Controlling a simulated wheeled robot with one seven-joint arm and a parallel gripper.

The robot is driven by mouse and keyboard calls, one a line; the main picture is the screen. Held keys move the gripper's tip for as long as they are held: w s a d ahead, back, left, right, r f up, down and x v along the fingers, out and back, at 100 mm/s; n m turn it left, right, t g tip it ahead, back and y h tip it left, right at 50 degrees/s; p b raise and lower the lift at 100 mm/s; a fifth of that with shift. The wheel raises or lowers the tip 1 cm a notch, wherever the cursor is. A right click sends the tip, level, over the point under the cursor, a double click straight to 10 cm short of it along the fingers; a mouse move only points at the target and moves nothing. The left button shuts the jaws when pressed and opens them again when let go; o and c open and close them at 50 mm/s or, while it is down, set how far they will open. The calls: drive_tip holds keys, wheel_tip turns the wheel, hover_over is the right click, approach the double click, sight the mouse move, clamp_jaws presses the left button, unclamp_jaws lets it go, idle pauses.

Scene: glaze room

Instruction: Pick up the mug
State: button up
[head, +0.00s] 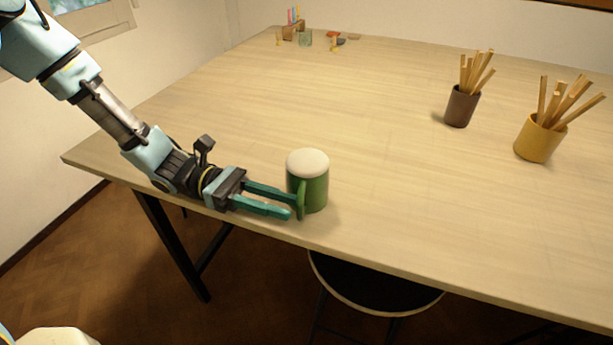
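A green mug (314,193) with a pale, rounded top stands upright on the wooden table (400,190), near its front edge. Its green handle faces the front and my gripper. My gripper (291,206) comes in low from the left, with its two teal fingers spread apart. The fingertips are at the handle, at the mug's left front side. I cannot tell whether they touch it. Nothing is clamped between the fingers.
A brown cup (461,108) and a yellow cup (537,141), both holding wooden sticks, stand to the right. Small items, including a glass jar (305,38), sit at the far left corner. A round stool (376,287) is below the front edge. The table's middle is clear.

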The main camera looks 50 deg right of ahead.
sight(300, 213)
drive_tip(key=p+x, duration=0.1)
drive_tip(key=x, duration=0.3)
clamp_jaws()
idle(1.4)
